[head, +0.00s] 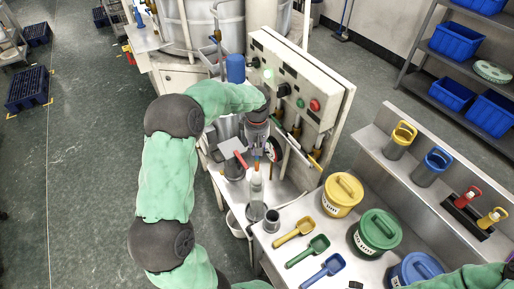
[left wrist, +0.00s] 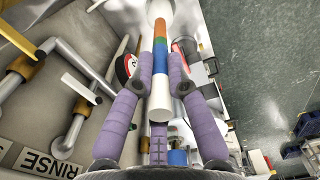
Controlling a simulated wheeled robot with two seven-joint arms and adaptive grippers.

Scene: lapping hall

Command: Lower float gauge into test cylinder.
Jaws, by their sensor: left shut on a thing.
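The float gauge (left wrist: 162,70) is a thin white stem with orange, green and blue bands. In the left wrist view it runs between my purple left gripper fingers (left wrist: 165,75), which are shut on it, with a wider pale end at the top edge. In the head view my left gripper (head: 257,155) points down, and the gauge is small and partly hidden below it. The clear test cylinder (head: 256,192) stands upright on the metal bench directly under the gripper. I cannot tell whether the gauge's lower end is inside the cylinder. My right gripper is out of view.
A grey cup (head: 271,220) stands close right of the cylinder. A pot with a red handle (head: 235,168) is at its left. A control panel (head: 300,90) rises behind. Yellow, green and blue scoops (head: 307,250) and lidded tubs (head: 376,230) fill the right bench.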

